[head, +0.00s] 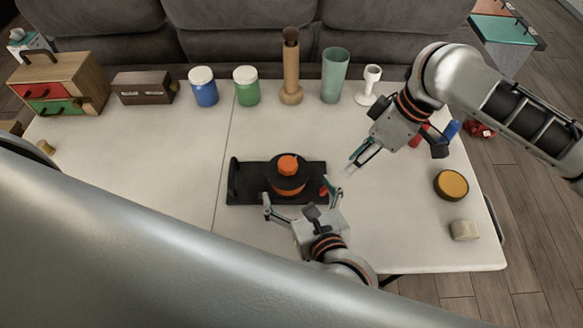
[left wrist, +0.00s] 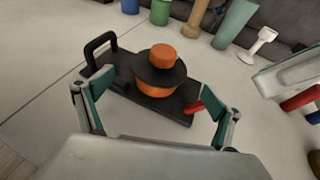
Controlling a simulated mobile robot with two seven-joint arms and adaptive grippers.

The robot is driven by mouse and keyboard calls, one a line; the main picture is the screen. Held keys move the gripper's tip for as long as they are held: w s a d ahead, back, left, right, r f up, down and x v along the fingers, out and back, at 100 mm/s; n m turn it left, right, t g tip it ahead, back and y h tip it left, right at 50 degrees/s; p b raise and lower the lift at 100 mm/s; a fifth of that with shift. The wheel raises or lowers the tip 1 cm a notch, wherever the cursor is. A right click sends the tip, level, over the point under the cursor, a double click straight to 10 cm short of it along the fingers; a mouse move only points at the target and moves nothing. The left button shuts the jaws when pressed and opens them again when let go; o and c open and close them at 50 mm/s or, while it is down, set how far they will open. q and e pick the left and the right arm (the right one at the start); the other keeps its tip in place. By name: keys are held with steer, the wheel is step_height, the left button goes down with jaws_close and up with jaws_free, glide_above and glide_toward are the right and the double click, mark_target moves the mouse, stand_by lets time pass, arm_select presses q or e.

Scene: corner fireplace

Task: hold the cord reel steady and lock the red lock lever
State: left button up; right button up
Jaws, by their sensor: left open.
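The cord reel, orange with a black disc (head: 289,182), stands on a black base plate (head: 250,184) with a handle at its left end. The reel also shows in the left wrist view (left wrist: 160,74). The red lock lever (head: 323,188) is at the plate's right end and shows in the left wrist view (left wrist: 193,108). My left gripper (head: 299,198) is open at the plate's front edge, its fingers apart on either side of the reel's near side, not closed on it. My right gripper (head: 350,164) is right of the plate, apart from the lever; its fingers look spread and empty.
Along the back stand a drawer box (head: 62,80), a wooden box (head: 145,88), blue (head: 204,92) and green (head: 247,92) jars, a brown bottle (head: 291,70), a teal cup (head: 335,78) and a white goblet (head: 369,85). A yellow-topped disc (head: 453,184) and beige block (head: 464,230) lie right.

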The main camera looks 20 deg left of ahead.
mark_target(277, 176)
arm_select(q)
steer(key=x, duration=0.8)
steer(key=shift+w+a, duration=0.15)
steer(key=c, duration=1.6)
arm_select(e)
jaws_close()
steer(key=w+d+f+m+g+y, duration=0.1)
steer(key=d+f+m+y, duration=0.1)
steer(key=m, duration=0.7)
steer(key=w+d+f+m+g+y, duration=0.1)
steer(key=d+f+m+y, duration=0.2)
steer(key=m, duration=0.6)
steer(key=w+d+f+m+g+y, duration=0.1)
steer(key=w+d+f+m+y, duration=0.1)
steer(key=d+m, duration=0.3)
steer(key=shift+d+f+m+y, duration=0.2)
steer(key=shift+m+y, duration=0.05)
steer(key=shift+m, duration=0.85)
steer(key=shift+d+f+m+y, duration=0.2)
steer(key=shift+m+y, duration=0.05)
steer(key=shift+m, duration=0.85)
steer(key=shift+w+d+f+m, duration=0.1)
steer(key=shift+d+f+m, duration=0.1)
steer(key=shift+d+m, duration=0.5)
steer(key=shift+a, duration=0.2)
